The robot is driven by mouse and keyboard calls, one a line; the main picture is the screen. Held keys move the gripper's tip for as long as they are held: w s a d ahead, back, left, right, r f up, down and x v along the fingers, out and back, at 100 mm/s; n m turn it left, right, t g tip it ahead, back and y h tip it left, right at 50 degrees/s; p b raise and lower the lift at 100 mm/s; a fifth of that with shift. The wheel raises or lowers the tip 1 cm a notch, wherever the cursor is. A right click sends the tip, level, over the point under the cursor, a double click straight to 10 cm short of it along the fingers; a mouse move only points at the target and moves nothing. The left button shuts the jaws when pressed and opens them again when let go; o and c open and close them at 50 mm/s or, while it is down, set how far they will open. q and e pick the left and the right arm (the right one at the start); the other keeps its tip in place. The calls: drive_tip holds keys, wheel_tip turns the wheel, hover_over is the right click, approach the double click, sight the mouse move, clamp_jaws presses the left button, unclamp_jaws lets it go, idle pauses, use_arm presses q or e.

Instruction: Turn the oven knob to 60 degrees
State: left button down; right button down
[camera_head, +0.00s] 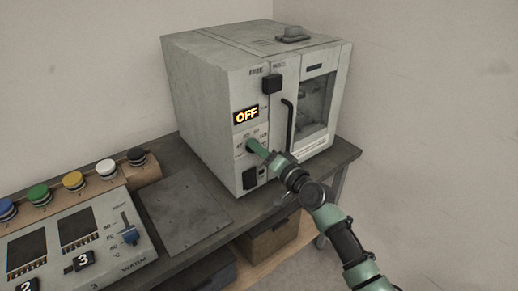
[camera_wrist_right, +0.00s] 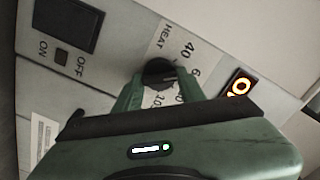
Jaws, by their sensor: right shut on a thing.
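The oven (camera_head: 215,100) is a pale grey box on the table, with a lit OFF display (camera_head: 246,115) on its front. The display shows only in part in the right wrist view (camera_wrist_right: 239,86). The black round oven knob (camera_wrist_right: 159,72) sits on a label with HEAT, 40 and other numbers, partly covered. My right gripper (camera_wrist_right: 160,84) is shut on the knob, one green finger on each side. In the head view my right gripper (camera_head: 254,148) reaches the panel below the display and hides the knob. The knob's exact setting is hard to read. My left gripper is not in view.
A black ON/OFF switch (camera_wrist_right: 66,22) is on the same panel. The oven door has a dark handle (camera_head: 288,124). A control box (camera_head: 75,245) with a slider and a row of coloured buttons stand at the left. A flat grey plate (camera_head: 183,212) lies before the oven.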

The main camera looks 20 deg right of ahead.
drive_tip(key=shift+m, duration=1.2)
drive_tip(key=shift+f, duration=0.1)
drive_tip(key=c, duration=0.8)
unclamp_jaws()
drive_tip(key=shift+c, duration=0.2)
drive_tip(key=shift+s, duration=0.1)
drive_tip(key=v, duration=0.7)
drive_tip(key=shift+s+d, duration=0.15)
drive_tip(key=shift+s, duration=0.15)
